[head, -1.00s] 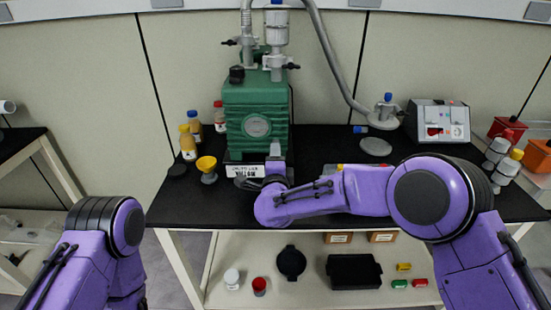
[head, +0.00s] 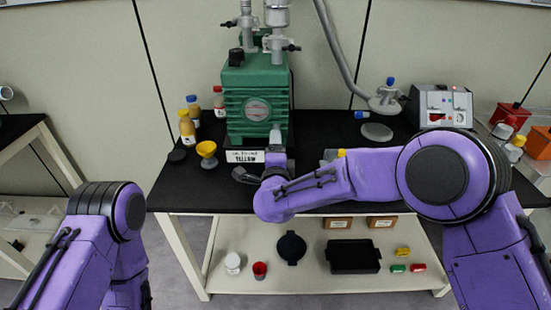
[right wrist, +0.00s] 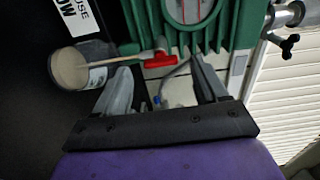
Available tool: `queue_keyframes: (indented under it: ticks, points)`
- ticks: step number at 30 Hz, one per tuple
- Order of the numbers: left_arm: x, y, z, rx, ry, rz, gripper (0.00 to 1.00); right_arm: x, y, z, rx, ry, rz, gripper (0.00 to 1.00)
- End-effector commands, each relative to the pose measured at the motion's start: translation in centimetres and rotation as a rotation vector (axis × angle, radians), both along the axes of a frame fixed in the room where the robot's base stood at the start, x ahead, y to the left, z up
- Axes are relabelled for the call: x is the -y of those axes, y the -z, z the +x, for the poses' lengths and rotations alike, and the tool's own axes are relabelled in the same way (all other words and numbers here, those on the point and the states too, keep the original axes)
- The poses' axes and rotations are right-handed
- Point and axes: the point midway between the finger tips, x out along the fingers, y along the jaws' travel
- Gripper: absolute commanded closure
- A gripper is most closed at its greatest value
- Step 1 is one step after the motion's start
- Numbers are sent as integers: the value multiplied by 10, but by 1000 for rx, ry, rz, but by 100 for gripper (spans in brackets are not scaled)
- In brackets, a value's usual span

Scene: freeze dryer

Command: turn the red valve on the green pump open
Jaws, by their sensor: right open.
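The green pump (head: 257,105) stands on the black bench top, with a white label (head: 243,156) at its foot. In the right wrist view its ribbed green body (right wrist: 232,22) fills the top. The red valve handle (right wrist: 161,61) shows there just beyond my right gripper (right wrist: 163,88), roughly between the lines of its two fingers. The fingers are apart and empty; I see no contact with the valve. In the head view my right gripper (head: 262,162) is at the pump's front foot, and the red valve cannot be made out. My left arm is at lower left; its gripper is out of view.
A round container (right wrist: 70,70) lies left of the valve in the wrist view. A control box (head: 441,107) stands at right. A shelf (head: 325,278) holds small items below.

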Motion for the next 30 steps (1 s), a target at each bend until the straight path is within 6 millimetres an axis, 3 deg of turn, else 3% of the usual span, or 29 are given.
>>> queue_keyframes:
  ticks: [3,9,13,26,28,30]
  points:
    - [0,9,0,0,0,0,100,-1,2,-31,0,-3,-2,28]
    - [0,15,0,0,0,0,100,-1,2,-67,-1,-1,-2,28]
    - [0,15,0,0,0,0,100,0,0,-74,0,0,0,28]
    - [0,15,0,0,0,0,100,-1,1,-74,-3,-5,-28,28]
    - [0,15,0,0,0,0,100,-4,17,-81,-42,-59,-178,28]
    - [0,15,0,0,0,0,100,19,53,-91,-118,-94,-362,28]
